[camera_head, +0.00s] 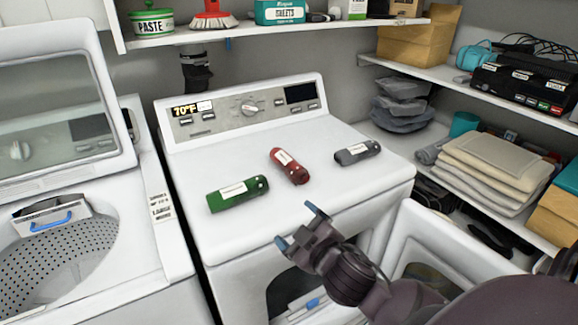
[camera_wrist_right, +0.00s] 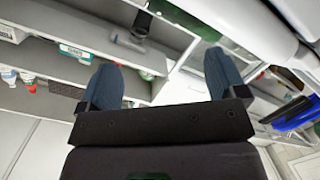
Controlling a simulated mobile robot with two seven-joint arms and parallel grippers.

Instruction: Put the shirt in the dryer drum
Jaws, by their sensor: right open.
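Three rolled cloth bundles with white labels lie on top of the white dryer (camera_head: 330,190): a green one (camera_head: 237,194), a red one (camera_head: 289,166) and a grey one (camera_head: 358,152). I cannot tell for sure which is the shirt. My right gripper (camera_head: 299,226) is open and empty, just over the dryer's front top edge, in front of the red bundle and apart from it. Its two blue fingers stand wide apart in the right wrist view (camera_wrist_right: 163,72). The dryer's front opening (camera_head: 283,292) is partly hidden by my right arm. My left gripper is not in view.
The dryer door (camera_head: 440,250) stands open at the right. A blue and white item (camera_head: 308,306) shows inside the opening. An open washer with a perforated drum (camera_head: 62,255) stands at the left. Another shelf (camera_head: 270,32) hangs above.

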